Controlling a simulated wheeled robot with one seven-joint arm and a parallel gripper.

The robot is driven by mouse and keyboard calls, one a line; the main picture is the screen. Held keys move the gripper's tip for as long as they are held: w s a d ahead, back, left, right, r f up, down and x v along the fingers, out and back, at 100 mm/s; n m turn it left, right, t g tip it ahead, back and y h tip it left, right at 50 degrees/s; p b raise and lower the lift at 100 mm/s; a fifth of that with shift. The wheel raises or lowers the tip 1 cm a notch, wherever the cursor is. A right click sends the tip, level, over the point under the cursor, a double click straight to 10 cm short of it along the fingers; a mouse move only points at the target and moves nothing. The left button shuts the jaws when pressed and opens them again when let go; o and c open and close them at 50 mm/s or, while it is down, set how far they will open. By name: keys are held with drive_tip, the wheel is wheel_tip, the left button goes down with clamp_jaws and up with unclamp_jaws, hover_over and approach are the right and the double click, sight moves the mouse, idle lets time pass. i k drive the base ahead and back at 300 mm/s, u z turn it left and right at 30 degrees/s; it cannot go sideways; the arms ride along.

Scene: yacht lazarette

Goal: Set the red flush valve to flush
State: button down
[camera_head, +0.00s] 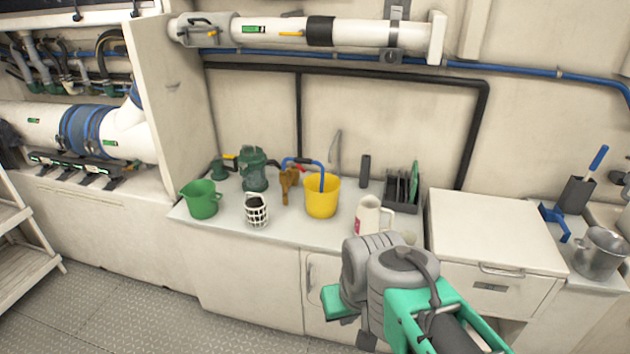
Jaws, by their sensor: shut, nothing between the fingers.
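A small red part (298,168), which looks like the red valve handle, shows at the back of the white counter. It sits between the green strainer housing (255,170) and the yellow bucket (322,197), close to a brown wooden-looking tool (288,182) and a blue hose loop (303,161). It is too small and partly covered to tell which way it is set. My folded grey and teal arm is in the lower right foreground, apart from the red part. My gripper's fingers cannot be made out; the arm covers that area.
A green jug (201,198), a white basket with dark contents (256,211) and a white jug with a red mark (371,216) stand along the counter's front. A dark rack (401,188) is behind. A steel pot (600,252) is far right. Floor at lower left is clear.

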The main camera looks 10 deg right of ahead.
sight(302, 171)
drive_tip(key=u, duration=0.85)
drive_tip(key=i, duration=1.65)
drive_tip(key=z, duration=0.85)
drive_tip(key=i, duration=0.55)
drive_tip(key=z, duration=0.5)
